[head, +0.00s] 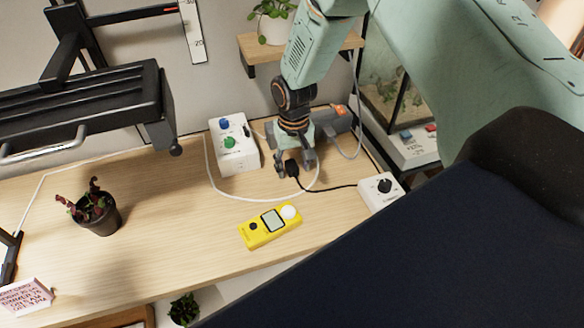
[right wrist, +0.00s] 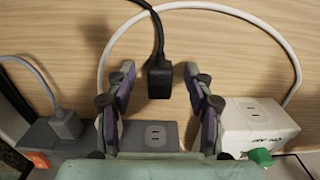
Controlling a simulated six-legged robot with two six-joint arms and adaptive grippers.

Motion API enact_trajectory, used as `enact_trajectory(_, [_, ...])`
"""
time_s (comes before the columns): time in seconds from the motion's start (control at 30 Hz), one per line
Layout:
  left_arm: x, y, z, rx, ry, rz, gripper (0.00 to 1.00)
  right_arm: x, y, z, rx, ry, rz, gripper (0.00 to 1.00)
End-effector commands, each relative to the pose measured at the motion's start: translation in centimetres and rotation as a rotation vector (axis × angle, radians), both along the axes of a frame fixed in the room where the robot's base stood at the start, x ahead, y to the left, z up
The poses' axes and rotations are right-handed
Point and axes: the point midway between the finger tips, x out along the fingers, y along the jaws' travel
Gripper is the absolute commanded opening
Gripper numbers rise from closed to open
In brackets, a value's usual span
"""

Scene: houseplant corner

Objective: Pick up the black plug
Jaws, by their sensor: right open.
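The black plug (head: 293,170) is over the wooden desk, with a black cord running right to a white box with a black knob (head: 381,190). My right gripper (head: 295,168) reaches down over it from above. In the right wrist view the black plug (right wrist: 159,78) shows between the two spread fingers of my right gripper (right wrist: 160,88), with a gap on each side. The jaws are open and empty. Whether the plug rests on the desk is hard to tell. My left gripper is not in view.
A grey power strip (right wrist: 155,133) has a grey plug (right wrist: 66,124) in it. A white outlet box (head: 234,145) with blue and green knobs stands left of my gripper. A white cable (right wrist: 100,62) loops around the plug. A yellow meter (head: 270,227) lies in front; a potted plant (head: 97,210) stands left.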

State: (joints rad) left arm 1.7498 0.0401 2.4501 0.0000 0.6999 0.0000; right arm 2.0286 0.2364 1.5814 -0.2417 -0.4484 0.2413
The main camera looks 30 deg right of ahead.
Motion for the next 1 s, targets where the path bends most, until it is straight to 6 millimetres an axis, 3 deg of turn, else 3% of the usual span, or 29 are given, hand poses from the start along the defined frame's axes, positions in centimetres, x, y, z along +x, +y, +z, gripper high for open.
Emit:
enact_trajectory(0.17, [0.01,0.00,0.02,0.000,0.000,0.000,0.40,0.04,0.00,0.04,0.000,-0.001,0.000,0.53])
enact_trajectory(0.8, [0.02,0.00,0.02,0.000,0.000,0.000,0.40,0.01,-0.01,0.04,0.000,-0.001,0.000,0.00])
enact_trajectory(1.0, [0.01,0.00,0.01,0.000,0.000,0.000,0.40,0.01,-0.01,0.03,0.000,-0.001,-0.001,0.00])
